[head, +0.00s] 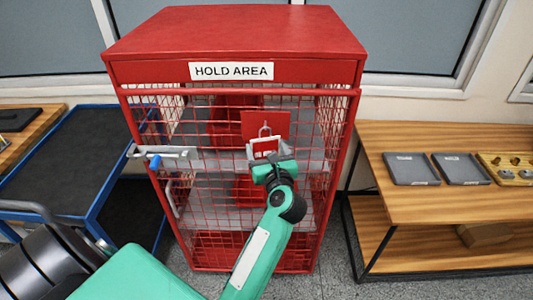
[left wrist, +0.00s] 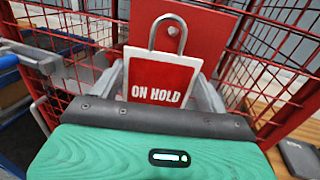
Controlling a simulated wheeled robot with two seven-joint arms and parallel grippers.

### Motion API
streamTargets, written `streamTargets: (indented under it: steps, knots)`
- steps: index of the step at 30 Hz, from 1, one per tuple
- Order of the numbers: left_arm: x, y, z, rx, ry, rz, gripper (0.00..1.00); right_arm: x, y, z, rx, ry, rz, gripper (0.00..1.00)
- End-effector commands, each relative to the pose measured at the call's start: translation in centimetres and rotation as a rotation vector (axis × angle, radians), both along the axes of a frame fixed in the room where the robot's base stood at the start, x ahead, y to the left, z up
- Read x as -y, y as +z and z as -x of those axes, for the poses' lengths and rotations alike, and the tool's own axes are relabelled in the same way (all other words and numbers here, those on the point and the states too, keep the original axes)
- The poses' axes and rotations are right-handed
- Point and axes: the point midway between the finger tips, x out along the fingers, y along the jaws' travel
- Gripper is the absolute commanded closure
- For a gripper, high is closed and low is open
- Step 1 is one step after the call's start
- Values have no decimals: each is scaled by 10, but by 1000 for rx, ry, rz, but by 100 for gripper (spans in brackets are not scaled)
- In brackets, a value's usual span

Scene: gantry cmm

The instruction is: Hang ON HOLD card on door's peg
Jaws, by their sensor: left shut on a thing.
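The ON HOLD card (head: 265,148) is a red and white tag with a grey wire loop at its top. In the left wrist view the card (left wrist: 160,80) is upright, facing me with its lettering readable. My left gripper (head: 268,164) is shut on its lower part, in front of the cage door. Behind the loop is a red plate (head: 278,120) on the door mesh. The peg (left wrist: 173,30) shows as a small round grey end within the loop's outline. I cannot tell whether the loop is around the peg or only in front of it. My right gripper is out of view.
The red mesh cage (head: 235,90) labelled HOLD AREA holds red items on grey shelves. A grey latch with a blue handle (head: 155,161) sticks out at its left. A blue-framed cart (head: 70,160) stands left, and a wooden bench (head: 440,210) with grey trays stands right.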

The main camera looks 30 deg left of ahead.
Motion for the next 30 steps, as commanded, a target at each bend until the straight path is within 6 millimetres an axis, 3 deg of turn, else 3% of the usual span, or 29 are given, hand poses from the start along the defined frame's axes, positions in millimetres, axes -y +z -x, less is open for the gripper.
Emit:
streamTargets:
  steps: [18, 30]
  knots:
    - [-18, -8, -30, 0, 1, 1, 49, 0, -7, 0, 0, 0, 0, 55]
    - [-21, -17, -34, -7, 2, 2, 49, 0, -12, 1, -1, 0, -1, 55]
